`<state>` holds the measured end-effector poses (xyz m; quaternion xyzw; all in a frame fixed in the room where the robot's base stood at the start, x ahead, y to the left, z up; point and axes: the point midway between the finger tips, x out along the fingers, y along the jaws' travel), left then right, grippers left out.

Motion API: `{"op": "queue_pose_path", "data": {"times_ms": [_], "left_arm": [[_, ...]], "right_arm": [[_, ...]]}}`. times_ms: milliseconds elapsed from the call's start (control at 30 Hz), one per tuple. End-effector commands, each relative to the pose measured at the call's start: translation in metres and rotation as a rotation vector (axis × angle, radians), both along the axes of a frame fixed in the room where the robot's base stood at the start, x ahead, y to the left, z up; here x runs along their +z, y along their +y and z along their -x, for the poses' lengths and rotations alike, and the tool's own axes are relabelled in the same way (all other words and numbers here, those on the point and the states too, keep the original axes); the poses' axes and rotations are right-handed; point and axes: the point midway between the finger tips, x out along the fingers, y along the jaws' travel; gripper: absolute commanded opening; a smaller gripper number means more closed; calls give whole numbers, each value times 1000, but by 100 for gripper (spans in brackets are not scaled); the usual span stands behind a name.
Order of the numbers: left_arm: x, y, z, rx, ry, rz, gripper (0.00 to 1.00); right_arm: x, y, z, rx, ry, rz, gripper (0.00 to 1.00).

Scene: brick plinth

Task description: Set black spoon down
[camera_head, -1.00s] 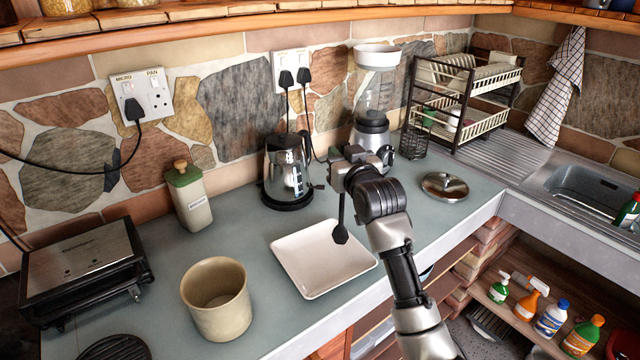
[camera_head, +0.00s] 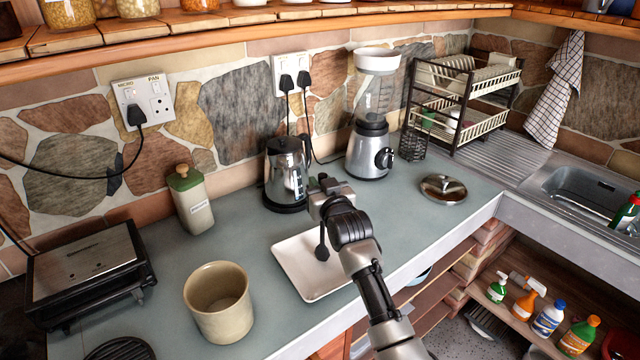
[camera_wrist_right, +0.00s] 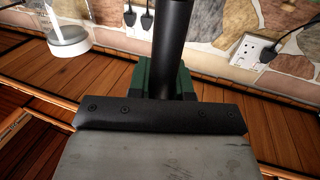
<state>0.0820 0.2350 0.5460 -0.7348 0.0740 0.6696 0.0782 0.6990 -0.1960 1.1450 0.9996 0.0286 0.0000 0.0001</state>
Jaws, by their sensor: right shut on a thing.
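The black spoon (camera_head: 322,252) hangs bowl down from my right gripper (camera_head: 324,192), which is shut on it. Its bowl is over the white square plate (camera_head: 312,280); I cannot tell whether it touches the plate. In the right wrist view the spoon's dark handle (camera_wrist_right: 173,40) rises between the green fingers of my right gripper (camera_wrist_right: 166,82). My arm covers the plate's right side. My left gripper is not in view.
A beige mug (camera_head: 222,312) stands left of the plate. A kettle (camera_head: 285,180) and a blender (camera_head: 370,150) stand behind. A metal lid (camera_head: 443,187) lies to the right. A green-topped canister (camera_head: 194,205) and a grill (camera_head: 88,268) are at left.

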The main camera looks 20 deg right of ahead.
Motion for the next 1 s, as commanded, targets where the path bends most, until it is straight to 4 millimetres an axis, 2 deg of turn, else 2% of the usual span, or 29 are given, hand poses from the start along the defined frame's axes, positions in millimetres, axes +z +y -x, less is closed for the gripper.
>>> {"op": "queue_pose_path", "data": {"times_ms": [33, 200, 567, 767, 1000], "left_arm": [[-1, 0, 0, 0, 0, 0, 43], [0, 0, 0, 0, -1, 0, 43], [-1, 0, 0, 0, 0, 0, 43], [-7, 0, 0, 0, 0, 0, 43], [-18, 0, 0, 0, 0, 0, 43]], "right_arm": [[-1, 0, 0, 0, 1, 0, 23], [-1, 0, 0, 0, 1, 0, 46], [0, 0, 4, 0, 1, 0, 46], [-1, -2, 32, 0, 0, 1, 46], [-2, -5, 79, 0, 1, 1, 46]]}}
